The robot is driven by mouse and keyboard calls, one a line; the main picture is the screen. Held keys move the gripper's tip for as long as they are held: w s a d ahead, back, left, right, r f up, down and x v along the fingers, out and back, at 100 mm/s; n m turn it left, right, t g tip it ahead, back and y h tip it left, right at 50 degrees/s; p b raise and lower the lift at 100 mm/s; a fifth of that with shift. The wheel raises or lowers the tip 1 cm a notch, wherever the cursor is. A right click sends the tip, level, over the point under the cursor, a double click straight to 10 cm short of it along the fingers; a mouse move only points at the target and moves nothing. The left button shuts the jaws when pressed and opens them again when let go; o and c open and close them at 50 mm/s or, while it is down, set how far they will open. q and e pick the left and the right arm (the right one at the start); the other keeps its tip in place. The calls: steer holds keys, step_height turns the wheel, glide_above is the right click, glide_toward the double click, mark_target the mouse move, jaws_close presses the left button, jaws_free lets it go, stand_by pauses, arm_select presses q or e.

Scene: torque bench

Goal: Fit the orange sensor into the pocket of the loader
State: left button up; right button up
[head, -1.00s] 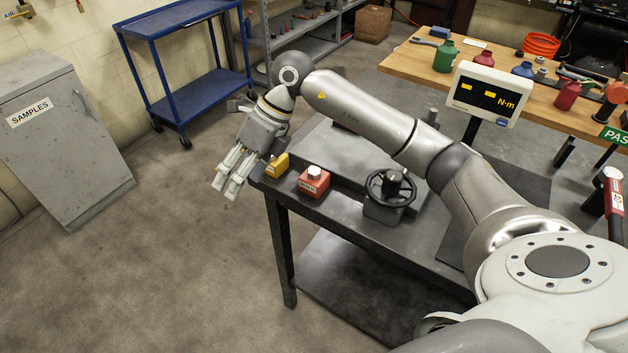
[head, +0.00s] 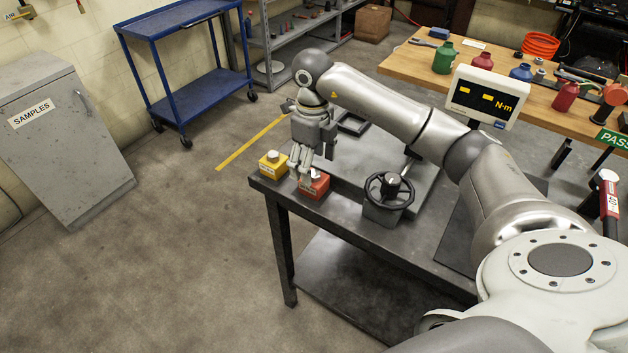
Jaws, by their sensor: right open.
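My right gripper (head: 304,177) is open and points down just above the yellow box and the red box at the grey bench's left end. Its fingers partly hide the red box (head: 317,189), which has a pale button on top. The yellow box (head: 273,164), also with a pale button, stands just to the left. I see nothing in the gripper. I cannot clearly make out the orange sensor or the loader. A dark square frame (head: 353,124) lies on the bench behind the gripper, partly hidden by my arm. My left gripper is not in view.
A black handwheel on a grey block (head: 382,211) stands right of the red box. A torque display (head: 482,96) rises behind my arm. A wooden bench (head: 410,63) with bottles and tools stands at the back right. Open floor lies to the left.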

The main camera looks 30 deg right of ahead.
mark_target(314, 173)
steer(key=shift+s+f+p, duration=0.2)
steer(key=shift+f+p, duration=0.3)
steer(key=shift+f, duration=1.45)
steer(key=shift+c, duration=0.4)
jaws_close()
steer(key=shift+r, duration=0.1)
